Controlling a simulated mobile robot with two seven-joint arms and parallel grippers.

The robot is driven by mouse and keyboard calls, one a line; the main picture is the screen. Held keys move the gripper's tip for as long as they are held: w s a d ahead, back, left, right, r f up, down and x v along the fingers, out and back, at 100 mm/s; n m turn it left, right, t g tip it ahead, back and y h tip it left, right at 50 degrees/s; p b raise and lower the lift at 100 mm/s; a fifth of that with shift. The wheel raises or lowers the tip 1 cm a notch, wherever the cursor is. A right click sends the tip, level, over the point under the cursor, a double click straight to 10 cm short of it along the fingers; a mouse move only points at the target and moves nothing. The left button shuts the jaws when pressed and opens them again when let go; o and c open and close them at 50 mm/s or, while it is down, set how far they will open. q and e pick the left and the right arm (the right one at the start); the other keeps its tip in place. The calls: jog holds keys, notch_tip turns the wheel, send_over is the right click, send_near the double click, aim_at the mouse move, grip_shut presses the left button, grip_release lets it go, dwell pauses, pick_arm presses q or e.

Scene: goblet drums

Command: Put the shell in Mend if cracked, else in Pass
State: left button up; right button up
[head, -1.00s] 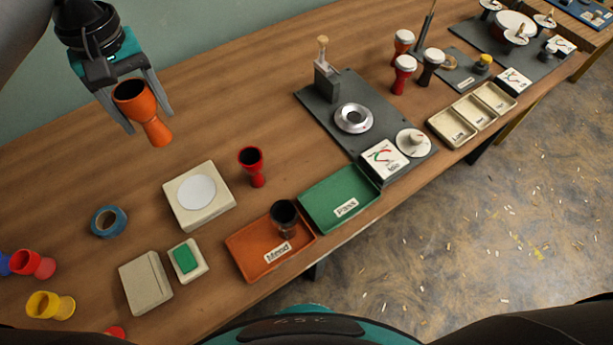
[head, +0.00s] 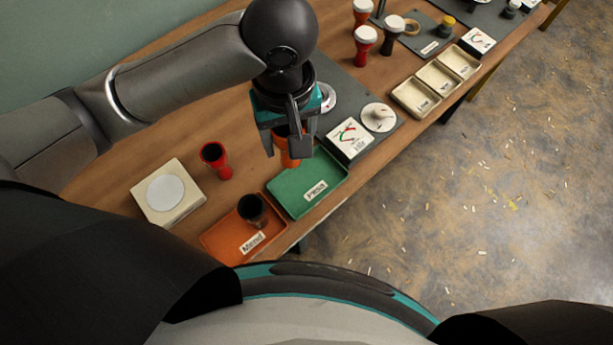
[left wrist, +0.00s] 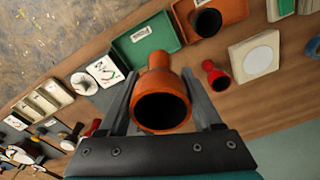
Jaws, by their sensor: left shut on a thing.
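My left gripper (head: 290,140) is shut on an orange goblet-shaped shell (head: 287,158), held over the back edge of the green Pass tray (head: 330,180). In the left wrist view the orange shell (left wrist: 162,98) sits between the two fingers, its dark open mouth toward the camera. I cannot make out a crack on it. The orange Mend tray (head: 215,242) is left of Pass and holds a black shell (head: 252,208). My right gripper is not in view.
A red shell (head: 216,160) stands on the table behind Mend. A cream box with a pale disc (head: 165,193) is at left. A gauge card (head: 349,138) and dial (head: 379,117) stand right of Pass. Cream bins (head: 416,98) lie farther right.

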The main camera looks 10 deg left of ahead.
aim_at(292, 162)
pick_arm(q)
notch_tip(292, 162, down, 18)
jog(key=b, duration=0.5)
jog(key=shift+a, duration=0.1)
jog(key=shift+r, duration=0.1)
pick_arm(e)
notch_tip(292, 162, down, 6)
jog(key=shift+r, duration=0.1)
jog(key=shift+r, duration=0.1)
pick_arm(q)
jog(key=o, duration=1.5)
jog(key=r+p, duration=0.1)
jog(key=r, duration=0.2)
jog(key=r+p, duration=0.1)
jog(key=r, duration=0.3)
jog(key=r+p, duration=0.1)
jog(key=r, duration=0.2)
jog(key=shift+s+d+r+p, duration=0.15)
jog(key=shift+d+r+p, duration=0.1)
jog(key=shift+r+p, duration=0.1)
jog(key=shift+r, duration=0.7)
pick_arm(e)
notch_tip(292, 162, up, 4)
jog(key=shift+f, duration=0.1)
